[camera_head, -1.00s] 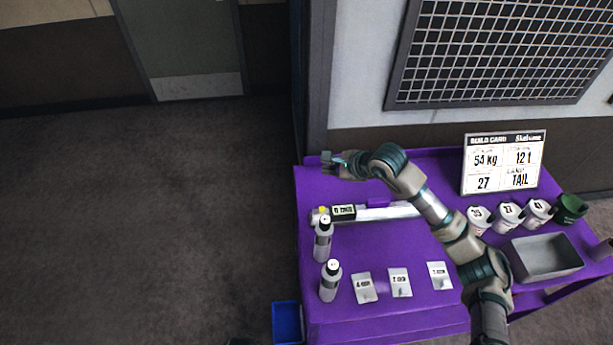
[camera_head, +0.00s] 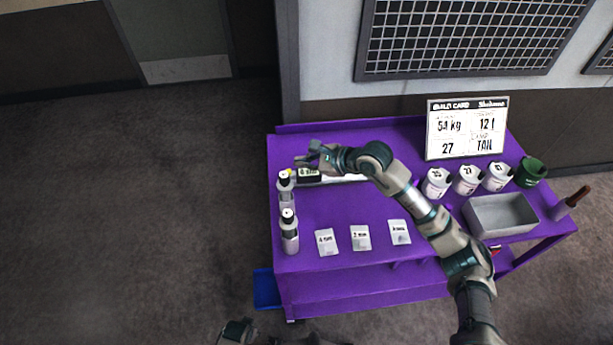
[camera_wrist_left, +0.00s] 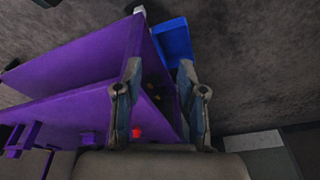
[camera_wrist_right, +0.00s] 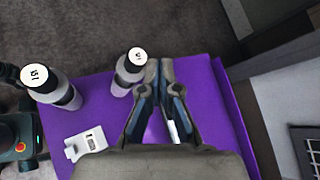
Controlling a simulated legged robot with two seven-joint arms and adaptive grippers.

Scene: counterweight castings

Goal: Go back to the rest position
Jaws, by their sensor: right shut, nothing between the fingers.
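Part of my left arm shows at the bottom of the head view.
Two bottles (camera_head: 289,232) (camera_head: 286,188) stand at the table's left edge. Several labelled cups, a green cup (camera_head: 530,171), a grey tray (camera_head: 500,215) and a build card (camera_head: 467,130) are at right. Small labelled cards lie in front. The floor at left is clear.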

